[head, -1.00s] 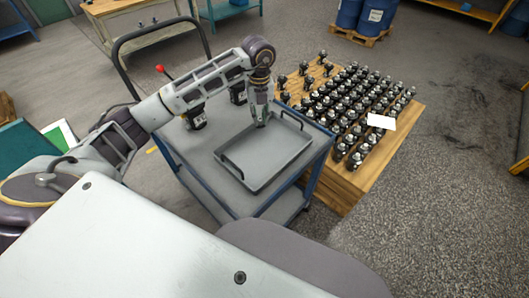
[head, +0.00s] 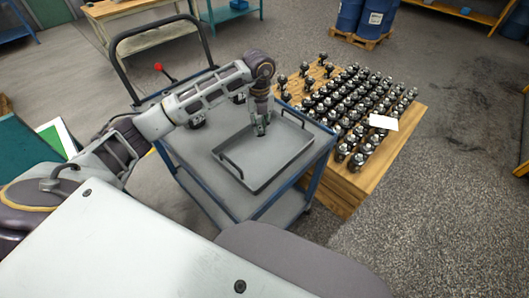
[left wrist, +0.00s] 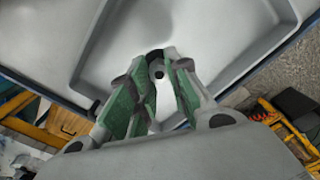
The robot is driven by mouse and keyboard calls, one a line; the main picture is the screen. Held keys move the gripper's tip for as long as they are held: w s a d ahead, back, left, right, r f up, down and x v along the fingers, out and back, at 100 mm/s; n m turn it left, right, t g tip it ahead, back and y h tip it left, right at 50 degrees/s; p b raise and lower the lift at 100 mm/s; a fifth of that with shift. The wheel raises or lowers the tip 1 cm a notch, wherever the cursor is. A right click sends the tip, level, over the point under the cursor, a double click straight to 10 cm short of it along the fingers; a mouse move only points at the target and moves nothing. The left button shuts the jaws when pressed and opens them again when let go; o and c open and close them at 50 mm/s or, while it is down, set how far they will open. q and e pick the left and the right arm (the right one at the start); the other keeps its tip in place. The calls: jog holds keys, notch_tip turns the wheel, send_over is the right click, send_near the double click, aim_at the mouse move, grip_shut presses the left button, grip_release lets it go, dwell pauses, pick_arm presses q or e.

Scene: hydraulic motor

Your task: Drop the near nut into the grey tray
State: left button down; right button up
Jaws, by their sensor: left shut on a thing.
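The grey tray (head: 262,183) lies on top of the blue cart, a shallow box with a dark handle on its near left side. My left gripper (head: 261,131) points down over the far part of the tray. In the left wrist view my left gripper (left wrist: 157,92) has its green-padded fingers close together, shut on a small dark nut (left wrist: 156,58) at the tips. The nut is mostly hidden by the fingers. Behind it the bare floor of the tray (left wrist: 205,35) shows. My right gripper is not in view.
The blue cart (head: 200,172) also carries dark parts left of the tray, partly behind my arm. A wooden pallet-like table (head: 398,145) with rows of dark metal parts and a white card (head: 383,122) stands close on the right. Open floor lies farther right.

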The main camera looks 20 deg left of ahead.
pick_arm(q)
jog(key=c, duration=1.4)
grip_release()
jog(key=shift+c, duration=0.2)
jog(key=shift+o, duration=0.9)
jog(key=shift+r, duration=0.7)
notch_tip(320, 180, up, 11)
jog(key=shift+f, duration=0.2)
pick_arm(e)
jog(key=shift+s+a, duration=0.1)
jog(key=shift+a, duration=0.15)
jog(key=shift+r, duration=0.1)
